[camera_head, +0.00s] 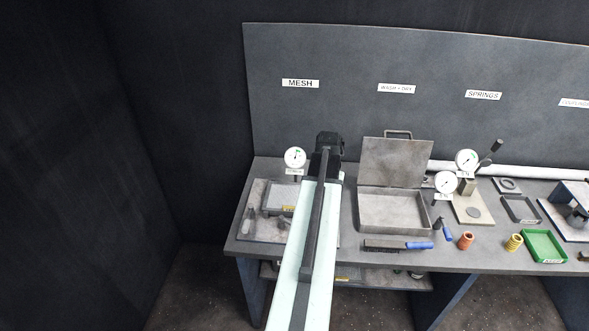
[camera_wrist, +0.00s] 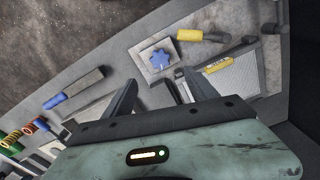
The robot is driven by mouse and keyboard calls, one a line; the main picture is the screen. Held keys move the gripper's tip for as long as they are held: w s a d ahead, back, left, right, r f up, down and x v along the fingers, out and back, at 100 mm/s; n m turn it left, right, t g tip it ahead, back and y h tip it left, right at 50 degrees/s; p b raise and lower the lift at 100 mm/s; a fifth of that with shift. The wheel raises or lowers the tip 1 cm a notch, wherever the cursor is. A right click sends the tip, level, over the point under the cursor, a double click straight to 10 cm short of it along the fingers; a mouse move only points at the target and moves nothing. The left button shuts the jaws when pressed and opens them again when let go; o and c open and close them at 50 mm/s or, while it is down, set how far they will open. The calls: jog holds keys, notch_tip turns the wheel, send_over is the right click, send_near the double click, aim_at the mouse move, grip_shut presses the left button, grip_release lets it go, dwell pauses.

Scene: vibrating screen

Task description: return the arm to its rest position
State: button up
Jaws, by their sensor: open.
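My arm (camera_head: 310,240) reaches forward from the bottom of the head view over the left part of the bench. My gripper (camera_head: 328,147) is at its far end, above the bench near the back panel; its fingers are hard to make out there. In the wrist view, my gripper (camera_wrist: 158,88) shows two dark fingers spread apart with nothing between them. Beyond the fingers lies a pale plate with a blue star-shaped knob (camera_wrist: 152,57). The arm hides part of the bench behind it in the head view.
The bench holds an open grey box (camera_head: 395,208), dial gauges (camera_head: 295,158), a blue-handled tool (camera_head: 418,245), an orange spring (camera_head: 466,240) and a green tray (camera_head: 543,246). A yellow-handled tool (camera_wrist: 190,35) lies near the knob. Clear floor (camera_head: 190,290) shows left of the bench.

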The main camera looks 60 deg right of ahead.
jog(key=shift+f, duration=0.1)
jog(key=w+a+f+n+b, duration=0.3)
jog(key=w+a, duration=0.8)
jog(key=w, duration=0.3)
jog(key=w+a+f+n+b, duration=0.35)
jog(key=w+a, duration=0.65)
jog(key=w, duration=0.4)
jog(key=w+a+f+n+b, duration=0.1)
jog(key=w+a+n, duration=0.15)
jog(key=a, duration=0.45)
jog(key=w+a+n, duration=0.1)
jog(key=w+a, duration=0.3)
jog(key=a, duration=0.2)
jog(key=a+f+n+b, duration=0.3)
jog(key=a+n, duration=0.3)
jog(key=a, duration=1.8)
jog(key=shift+a+n, duration=0.3)
jog(key=shift+w, duration=0.1)
